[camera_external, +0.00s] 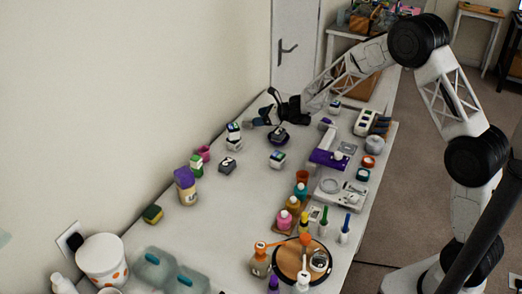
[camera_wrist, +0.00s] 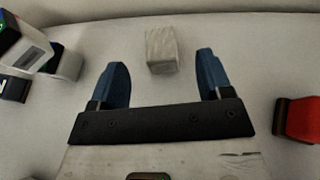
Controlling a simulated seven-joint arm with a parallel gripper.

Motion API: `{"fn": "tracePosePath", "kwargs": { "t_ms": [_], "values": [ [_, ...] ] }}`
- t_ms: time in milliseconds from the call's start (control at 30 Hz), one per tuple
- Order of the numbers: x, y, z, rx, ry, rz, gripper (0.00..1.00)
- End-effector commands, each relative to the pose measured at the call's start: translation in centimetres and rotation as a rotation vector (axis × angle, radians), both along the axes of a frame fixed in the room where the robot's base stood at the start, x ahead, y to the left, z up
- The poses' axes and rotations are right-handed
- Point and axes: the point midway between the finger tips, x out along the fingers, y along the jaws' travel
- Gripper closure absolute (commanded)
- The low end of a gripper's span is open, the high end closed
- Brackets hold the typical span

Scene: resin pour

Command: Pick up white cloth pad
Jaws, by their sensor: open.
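A pale off-white, block-shaped pad (camera_wrist: 161,50), which looks like the white cloth pad, lies on the white table in the wrist view. It is at the top centre, just ahead of and between the blue fingertips of my gripper (camera_wrist: 162,73). The fingers are wide apart, with nothing held between them. A gap shows between the pad and each finger. In the external view my gripper (camera_external: 258,121) is low over the far left part of the table, near the wall. I cannot make out the pad in that view.
In the wrist view, dark-and-white blocks (camera_wrist: 62,62) lie to the left and a red-and-black object (camera_wrist: 297,119) to the right. In the external view, small blocks (camera_external: 233,135) stand near my gripper. Bottles and a round wooden board (camera_external: 285,264) crowd the near right.

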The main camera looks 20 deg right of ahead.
Motion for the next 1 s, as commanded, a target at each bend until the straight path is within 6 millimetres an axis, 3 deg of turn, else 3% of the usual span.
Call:
{"fn": "tracePosePath", "kwargs": {
  "t_ms": [300,1000],
  "values": [
    [1.1,1.5,-0.7,0.000,0.000,0.001,0.28],
    [1.8,2.6,-1.4,-0.001,0.001,0.001,0.28]
  ]
}}
